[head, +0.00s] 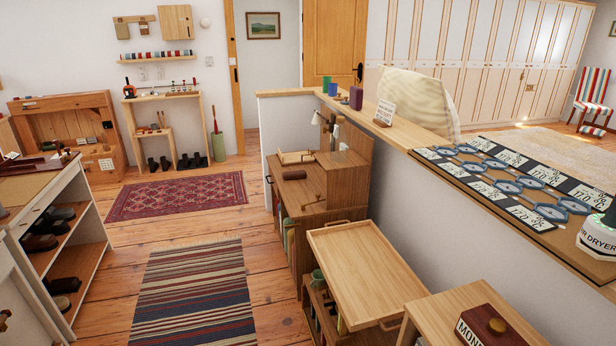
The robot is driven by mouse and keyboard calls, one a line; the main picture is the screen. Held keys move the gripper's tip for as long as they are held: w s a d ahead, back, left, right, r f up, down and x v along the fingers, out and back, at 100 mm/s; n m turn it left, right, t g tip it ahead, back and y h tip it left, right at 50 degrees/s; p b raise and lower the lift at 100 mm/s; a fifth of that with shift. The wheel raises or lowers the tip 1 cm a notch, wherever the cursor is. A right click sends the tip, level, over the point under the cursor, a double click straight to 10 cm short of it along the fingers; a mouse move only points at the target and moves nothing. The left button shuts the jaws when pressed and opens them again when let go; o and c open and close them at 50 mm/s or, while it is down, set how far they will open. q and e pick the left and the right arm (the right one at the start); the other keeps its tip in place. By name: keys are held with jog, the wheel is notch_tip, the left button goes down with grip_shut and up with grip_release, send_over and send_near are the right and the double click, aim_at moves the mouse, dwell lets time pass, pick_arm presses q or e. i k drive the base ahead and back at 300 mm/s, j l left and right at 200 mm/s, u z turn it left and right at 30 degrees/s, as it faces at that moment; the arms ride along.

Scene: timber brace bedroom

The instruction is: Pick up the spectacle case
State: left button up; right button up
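A small dark brown rounded oblong object (294,174), which looks like the spectacle case, lies on the top of the wooden desk (310,189) in the middle of the head view. It is small in the picture, so I cannot be certain what it is. A light wooden tray (297,157) sits just behind it on the desk. Neither of my grippers shows in the head view.
A wooden trolley (366,268) stands in front of the desk. A low partition with a ledge (408,140) runs along the right. A shoe shelf (66,254) stands at left. A striped rug (193,295) covers open floor between.

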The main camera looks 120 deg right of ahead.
aim_at(300, 175)
jog(key=z, duration=3.85)
jog(key=i+j+u, duration=0.3)
jog(key=i+j, duration=0.15)
jog(key=i+j+u, duration=0.3)
jog(key=i+j, duration=0.2)
jog(key=i+j+u, duration=0.25)
jog(key=i, duration=0.3)
jog(key=i+z, duration=0.2)
jog(key=i, duration=0.5)
jog(key=i+j+z, duration=0.2)
jog(key=i, duration=0.5)
jog(key=i+j+z, duration=0.1)
jog(key=i+z, duration=0.15)
jog(key=i, duration=1.2)
jog(key=i+z, duration=0.65)
jog(key=z, duration=0.15)
jog(key=i+j+z, duration=0.15)
jog(key=i+z, duration=0.25)
jog(key=k, duration=0.1)
